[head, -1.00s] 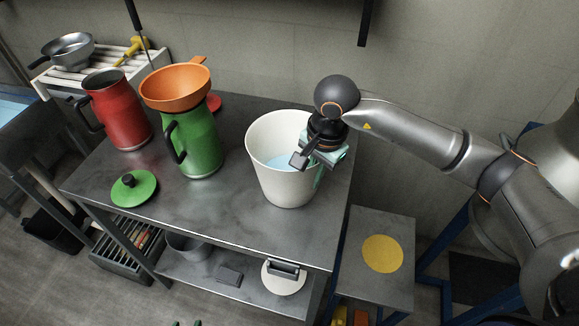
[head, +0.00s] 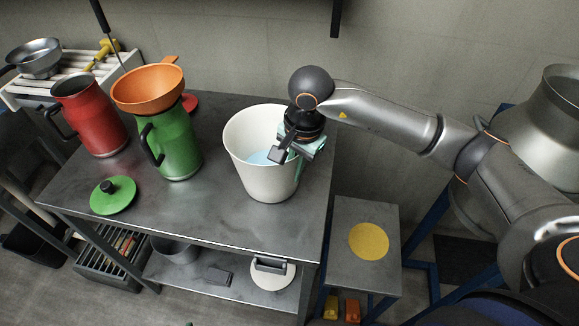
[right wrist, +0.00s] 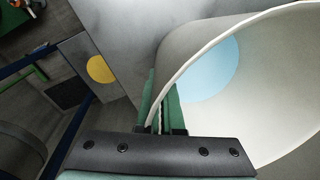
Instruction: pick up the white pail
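The white pail (head: 262,178) stands upright on the dark metal table, with pale blue liquid (head: 262,158) inside. My right gripper (head: 290,150) is at the pail's right rim, pointing down. In the right wrist view, its green fingers (right wrist: 161,112) lie close on both sides of the pail's wall (right wrist: 190,62), with the rim between them. The gripper looks shut on that wall. It hides part of the rim in the head view. My left gripper is not in view.
The table (head: 225,220) also bears a green jug (head: 177,150) with an orange funnel (head: 148,90), a red jug (head: 92,120) and a green lid (head: 113,197). A low stand (head: 345,275) with a yellow disc (head: 369,241) is right of the table. A big metal vessel (head: 545,130) stands far right.

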